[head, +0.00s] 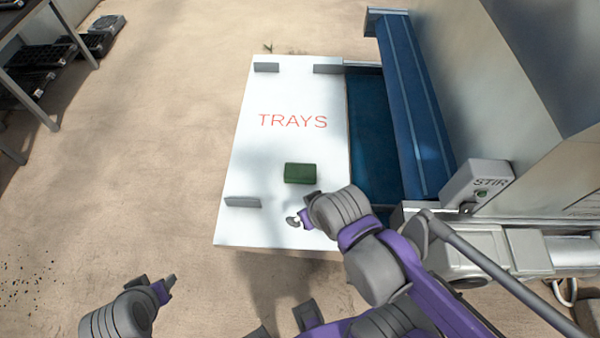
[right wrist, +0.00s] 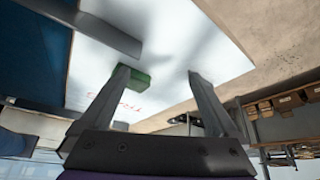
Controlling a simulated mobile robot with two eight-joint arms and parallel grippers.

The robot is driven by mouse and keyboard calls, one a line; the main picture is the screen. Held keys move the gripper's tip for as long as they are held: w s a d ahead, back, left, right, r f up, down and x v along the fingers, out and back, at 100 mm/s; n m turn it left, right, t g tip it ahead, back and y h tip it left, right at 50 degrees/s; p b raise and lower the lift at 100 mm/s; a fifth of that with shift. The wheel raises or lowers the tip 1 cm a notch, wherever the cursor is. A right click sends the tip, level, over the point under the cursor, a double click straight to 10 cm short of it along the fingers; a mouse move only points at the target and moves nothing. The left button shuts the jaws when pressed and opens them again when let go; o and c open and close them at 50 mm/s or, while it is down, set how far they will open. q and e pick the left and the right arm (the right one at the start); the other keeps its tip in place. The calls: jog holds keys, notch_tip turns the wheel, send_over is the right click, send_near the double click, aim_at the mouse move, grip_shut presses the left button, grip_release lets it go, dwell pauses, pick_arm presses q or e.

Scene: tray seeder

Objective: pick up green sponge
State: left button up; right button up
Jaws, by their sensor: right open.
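The green sponge (head: 300,173) is a small block lying on the white TRAYS board, towards its near end. My right gripper (head: 299,219) is over the near part of the board, just on the near side of the sponge and apart from it in the head view. In the right wrist view the two fingers of the gripper (right wrist: 157,73) are spread with nothing held. There the sponge (right wrist: 141,79) shows beyond the left finger, which partly covers it. My left gripper (head: 168,286) is at the lower left, over the floor, away from the board; its jaw gap is unclear.
The white board (head: 270,90) has small grey stops (head: 243,202) near its corners. A blue channel and blue roller (head: 415,110) border it on the right, beside a machine with a STIR box (head: 477,185). A rack with dark trays (head: 40,80) stands upper left.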

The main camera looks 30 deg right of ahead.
jog(key=shift+o, duration=0.3)
jog(key=shift+w, duration=0.1)
jog(key=n+g+y+b, duration=0.2)
jog(key=n+g+y, duration=0.15)
jog(key=n, duration=0.85)
send_near(301, 170)
jog(key=f, duration=0.1)
jog(key=a+f, duration=0.1)
jog(key=shift+a+f+t+y+b, duration=0.25)
jog(key=shift+a+f+b, duration=0.05)
jog(key=shift+f, duration=0.05)
jog(key=shift+d+x, duration=0.2)
jog(key=shift+x, duration=1.2)
jog(key=shift+d+x, duration=0.2)
jog(key=shift+x, duration=1.15)
jog(key=shift+w+f+b, duration=0.1)
jog(key=shift+f+b, duration=0.3)
